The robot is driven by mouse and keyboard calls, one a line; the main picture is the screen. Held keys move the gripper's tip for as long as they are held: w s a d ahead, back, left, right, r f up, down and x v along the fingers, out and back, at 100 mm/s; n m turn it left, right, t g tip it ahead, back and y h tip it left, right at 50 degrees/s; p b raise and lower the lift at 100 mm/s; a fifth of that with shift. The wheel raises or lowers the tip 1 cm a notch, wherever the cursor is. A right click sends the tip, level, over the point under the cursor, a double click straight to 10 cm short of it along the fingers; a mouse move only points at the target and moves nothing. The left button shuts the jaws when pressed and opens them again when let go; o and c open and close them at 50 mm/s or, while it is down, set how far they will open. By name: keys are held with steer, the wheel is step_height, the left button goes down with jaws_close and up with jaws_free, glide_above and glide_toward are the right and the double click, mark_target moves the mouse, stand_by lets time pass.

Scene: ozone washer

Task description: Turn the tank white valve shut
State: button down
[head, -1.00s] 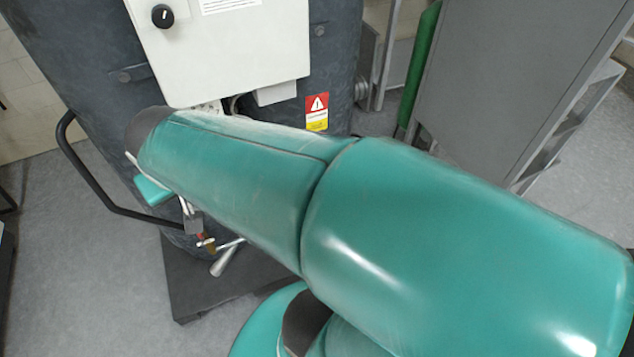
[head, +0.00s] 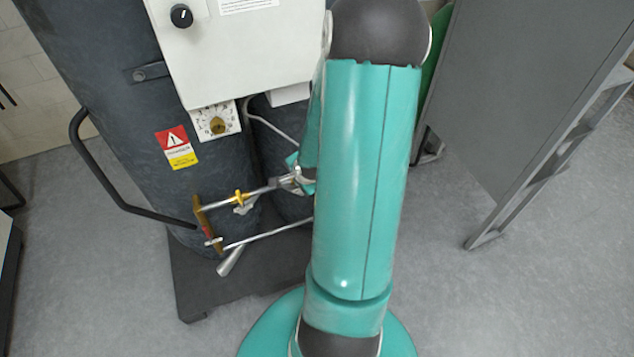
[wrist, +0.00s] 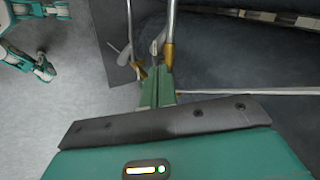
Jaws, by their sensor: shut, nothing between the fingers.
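The tank (head: 105,85) is a dark, upright cylinder with brass fittings and thin pipes low on its front. A pale, tapered lever (head: 230,262) sticks out near its base, below a brass fitting (head: 203,218); it looks like the white valve handle. A similar pale lever shows in the wrist view (wrist: 126,54). My gripper (head: 298,180) is right of and above this lever in the head view, partly hidden by my arm. In the wrist view, its green fingers (wrist: 158,80) are shut and empty, close to a brass fitting (wrist: 168,55). I cannot tell whether they touch it.
A yellow valve (head: 240,198) sits on the upper pipe. A white control box (head: 240,55) is above, with a gauge (head: 217,122) below it. A black curved rail (head: 100,175) stands at the left. A grey cabinet (head: 525,90) is at the right, with clear floor before it.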

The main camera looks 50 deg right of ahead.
steer(key=s+d+f+m+t+h, duration=0.2)
steer(key=s+d+f+m, duration=0.15)
steer(key=f+m, duration=0.5)
steer(key=s+d+f+m+t+h, duration=0.25)
steer(key=s+f+m, duration=0.3)
steer(key=m, duration=0.65)
steer(key=w+d+f, duration=0.1)
steer(key=w+d, duration=0.3)
steer(key=w, duration=0.4)
steer(key=shift+w+d+f, duration=0.15)
steer(key=shift+d+f, duration=0.05)
steer(key=shift+d, duration=0.2)
steer(key=shift+y, duration=0.25)
steer(key=shift+d+r+n, duration=0.1)
steer(key=shift+n, duration=0.15)
